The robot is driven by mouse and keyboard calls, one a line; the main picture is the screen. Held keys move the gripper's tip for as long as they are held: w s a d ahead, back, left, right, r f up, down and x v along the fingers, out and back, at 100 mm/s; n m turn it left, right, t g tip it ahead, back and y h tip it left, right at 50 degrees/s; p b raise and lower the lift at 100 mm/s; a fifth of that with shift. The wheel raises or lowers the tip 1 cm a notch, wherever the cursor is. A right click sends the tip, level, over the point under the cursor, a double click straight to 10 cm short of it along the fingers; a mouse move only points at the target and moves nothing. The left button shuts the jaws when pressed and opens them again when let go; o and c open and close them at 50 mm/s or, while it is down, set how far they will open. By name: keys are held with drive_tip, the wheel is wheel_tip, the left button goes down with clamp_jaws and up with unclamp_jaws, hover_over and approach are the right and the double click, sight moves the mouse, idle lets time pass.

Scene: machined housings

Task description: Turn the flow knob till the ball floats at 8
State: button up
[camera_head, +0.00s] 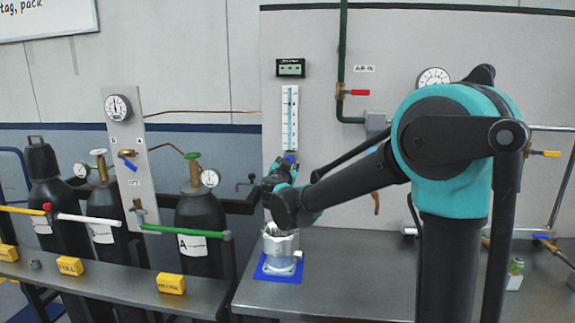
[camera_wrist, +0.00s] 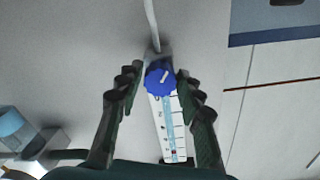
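The flow meter (camera_head: 290,118) is a narrow white scale with a blue tube, upright on the grey panel. Its blue knob (camera_head: 290,159) is at the lower end, partly behind my gripper (camera_head: 282,170). In the wrist view the meter appears upside down: the blue knob (camera_wrist: 160,81), with a white pointer line, is above the scale (camera_wrist: 172,125). My gripper (camera_wrist: 158,80) is open, one finger on each side of the knob, with gaps between. A small dark reddish mark shows near the far end of the tube; I cannot tell whether it is the ball. The numbers are too small to read.
A metal housing (camera_head: 281,247) stands on a blue mat (camera_head: 277,269) on the bench below my gripper. A red-handled valve (camera_head: 355,92) is on the green pipe right of the meter. Gas cylinders (camera_head: 200,220) stand at left. A small display (camera_head: 290,68) is above the meter.

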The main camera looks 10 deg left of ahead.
drive_tip(key=shift+o, duration=1.1)
drive_tip(key=s, duration=1.2)
drive_tip(key=shift+a, duration=0.2)
